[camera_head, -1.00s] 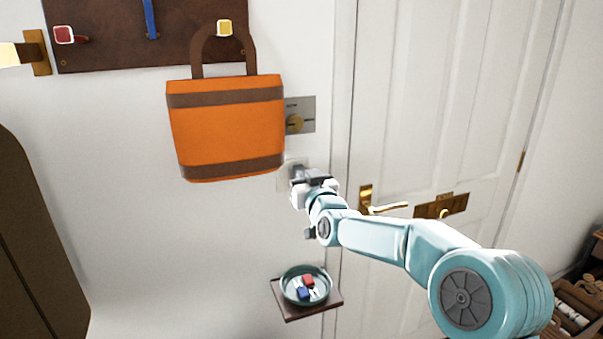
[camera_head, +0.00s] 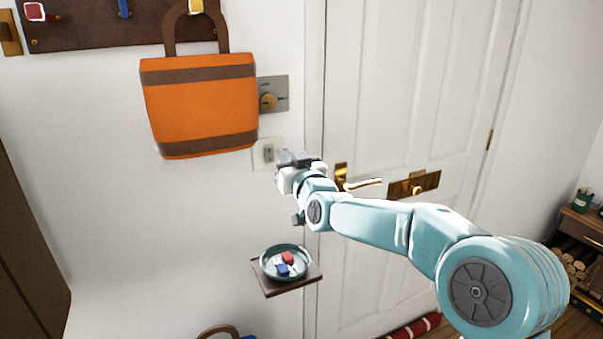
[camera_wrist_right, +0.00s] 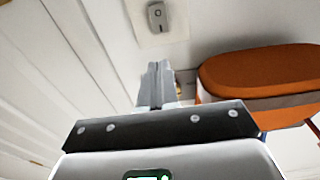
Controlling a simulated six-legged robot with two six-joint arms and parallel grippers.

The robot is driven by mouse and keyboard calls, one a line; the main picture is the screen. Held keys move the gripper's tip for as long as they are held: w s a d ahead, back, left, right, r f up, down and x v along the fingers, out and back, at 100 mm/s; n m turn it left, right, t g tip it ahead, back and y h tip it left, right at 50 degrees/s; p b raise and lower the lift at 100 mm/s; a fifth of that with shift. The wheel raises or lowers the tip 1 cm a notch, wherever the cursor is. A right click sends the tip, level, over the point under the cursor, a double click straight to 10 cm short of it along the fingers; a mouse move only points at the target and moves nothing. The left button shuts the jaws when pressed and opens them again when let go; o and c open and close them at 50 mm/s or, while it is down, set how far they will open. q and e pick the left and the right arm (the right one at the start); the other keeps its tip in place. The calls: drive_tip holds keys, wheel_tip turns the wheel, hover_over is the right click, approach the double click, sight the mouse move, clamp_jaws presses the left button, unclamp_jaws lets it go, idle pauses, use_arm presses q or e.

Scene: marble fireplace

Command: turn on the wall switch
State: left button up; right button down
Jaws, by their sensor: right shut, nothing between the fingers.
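The wall switch (camera_head: 268,152) is a grey rocker on a white plate, below and right of the orange bag. It also shows at the top of the right wrist view (camera_wrist_right: 157,17), with a small round mark on it. My right gripper (camera_head: 284,156) is shut and empty, just right of the rocker and overlapping the plate's right edge in the head view. In the right wrist view its closed fingers (camera_wrist_right: 157,68) point toward the switch, with a gap in the picture between them. Contact is not visible. My left gripper is not in view.
The orange bag (camera_head: 200,105) hangs from a hook rack (camera_head: 100,24) left of the switch. A grey plate with a brass knob (camera_head: 270,99) is above it. A white door (camera_head: 410,110) with a brass handle (camera_head: 362,184) is right. A small shelf with a dish (camera_head: 285,248) is below.

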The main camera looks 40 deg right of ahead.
drive_tip(key=r+b+v, duration=0.1)
drive_tip(key=v, duration=0.6)
drive_tip(key=a+f+n+g+y+p, duration=0.1)
drive_tip(key=a+f+g+y, duration=0.2)
drive_tip(key=f, duration=0.8)
drive_tip(key=w+a+f+g+p, duration=0.1)
drive_tip(key=a+f+g, duration=0.1)
drive_tip(key=a+f, duration=0.65)
drive_tip(key=a+f+n+g+y, duration=0.1)
drive_tip(key=a+f+g+y, duration=0.15)
drive_tip(key=f, duration=1.05)
drive_tip(key=s+a+f+g+y+p, duration=0.1)
drive_tip(key=s+a+f+g, duration=0.25)
drive_tip(key=s+f, duration=0.35)
drive_tip(key=s+a+f+g+y, duration=0.1)
drive_tip(key=s+a+f+g, duration=0.1)
drive_tip(key=s+a+f, duration=0.45)
drive_tip(key=s+a+f+g, duration=0.1)
drive_tip(key=s+f+g, duration=0.1)
drive_tip(key=s, duration=0.5)
drive_tip(key=s+a+f+m+g, duration=0.1)
drive_tip(key=s+f+g, duration=0.2)
drive_tip(key=s+f, duration=0.2)
drive_tip(key=s+y, duration=0.1)
drive_tip(key=s, duration=0.2)
drive_tip(key=shift+a, duration=0.35)
